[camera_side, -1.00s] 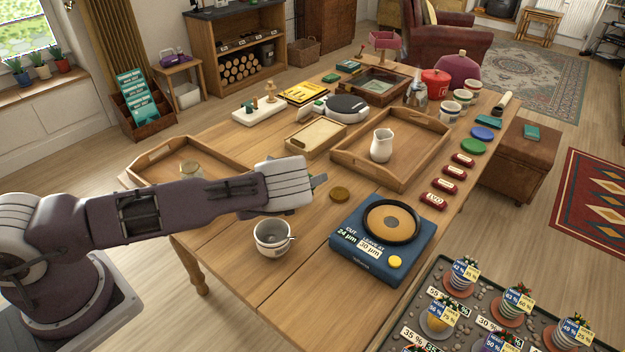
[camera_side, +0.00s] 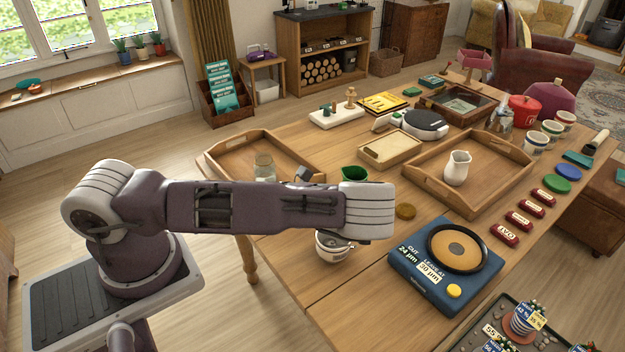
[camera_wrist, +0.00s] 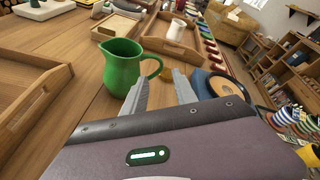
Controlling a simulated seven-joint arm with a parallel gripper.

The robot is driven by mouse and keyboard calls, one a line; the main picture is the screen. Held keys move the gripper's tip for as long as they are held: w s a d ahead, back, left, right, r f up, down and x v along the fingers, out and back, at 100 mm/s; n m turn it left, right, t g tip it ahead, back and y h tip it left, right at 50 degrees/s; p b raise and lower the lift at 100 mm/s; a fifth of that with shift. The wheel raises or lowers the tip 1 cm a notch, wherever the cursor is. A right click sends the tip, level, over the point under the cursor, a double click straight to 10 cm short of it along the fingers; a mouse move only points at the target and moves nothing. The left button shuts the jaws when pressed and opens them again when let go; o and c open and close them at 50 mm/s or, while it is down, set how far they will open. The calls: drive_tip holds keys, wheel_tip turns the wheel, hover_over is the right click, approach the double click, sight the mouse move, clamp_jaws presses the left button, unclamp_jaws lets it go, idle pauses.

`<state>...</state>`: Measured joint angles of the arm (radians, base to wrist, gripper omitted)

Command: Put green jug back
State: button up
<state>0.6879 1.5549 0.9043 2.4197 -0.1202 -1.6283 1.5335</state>
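The green jug (camera_side: 353,174) stands upright on the table, partly hidden behind my gripper in the side view. In the wrist view the green jug (camera_wrist: 121,66) shows its spout to the left and its handle to the right. My gripper (camera_wrist: 163,86) has its two fingers spread apart with nothing between them. The left fingertip is close to the jug's handle; I cannot tell whether they touch. In the side view my gripper's fingers are hidden behind its white housing. A white jug (camera_side: 457,169) stands in the right wooden tray (camera_side: 433,184).
A left wooden tray (camera_side: 225,165) has a glass jar (camera_side: 264,167) at it. A white mug (camera_side: 333,247) stands just below my gripper in the side view. A small tray (camera_side: 390,150) lies behind.

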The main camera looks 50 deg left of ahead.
drive_tip(key=a+r+n+g+y, duration=0.35)
drive_tip(key=r+n, duration=0.25)
drive_tip(key=n, duration=0.7)
drive_tip(key=s+d+r+n+g+h, duration=0.1)
drive_tip(key=s+d+r+n+g, duration=0.15)
drive_tip(key=r+n, duration=0.25)
drive_tip(key=s+d+r+n+g+h, duration=0.1)
drive_tip(key=s+d+r+n, duration=0.1)
drive_tip(key=s+r+n, duration=0.3)
drive_tip(key=s+d+r+n+h, duration=0.1)
drive_tip(key=s+d+r+n, duration=0.1)
drive_tip(key=s+r, duration=0.4)
drive_tip(key=s+d+r+n+g+h, duration=0.1)
drive_tip(key=s+r+n, duration=0.3)
drive_tip(key=s, duration=1.2)
wheel_tip(320, 180, up, 2)
drive_tip(key=shift+s+d+r+n+g, duration=0.1)
drive_tip(key=shift+s+d+n+g, duration=0.2)
drive_tip(key=shift+s+d, duration=0.15)
